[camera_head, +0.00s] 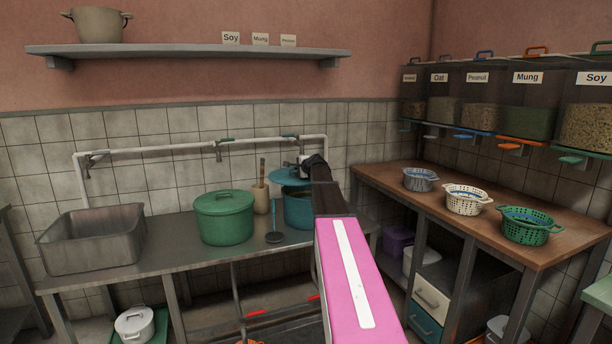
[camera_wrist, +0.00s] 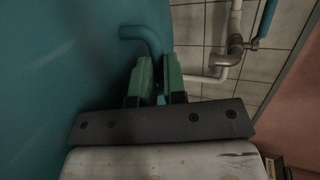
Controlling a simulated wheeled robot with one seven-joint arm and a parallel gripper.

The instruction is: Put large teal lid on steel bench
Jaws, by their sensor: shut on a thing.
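The large teal lid (camera_head: 284,178) is at the mouth of the teal pot (camera_head: 297,212), offset a little to the left. Whether it still touches the rim is hard to tell. My gripper (camera_wrist: 158,80) has its green fingers shut on the lid's handle (camera_wrist: 143,38). The lid (camera_wrist: 60,80) fills the left of the wrist view. In the head view my dark forearm hides part of the pot and the fingers. The steel bench (camera_head: 168,236) carries the pot and has bare metal between the sink and the green pot.
A lidded green pot (camera_head: 224,218) stands left of the teal pot. A ladle (camera_head: 273,236) and a beige container (camera_head: 261,199) with a wooden handle are between them. A steel sink (camera_head: 92,240) is at the left. A pipe with taps (camera_head: 218,146) runs behind.

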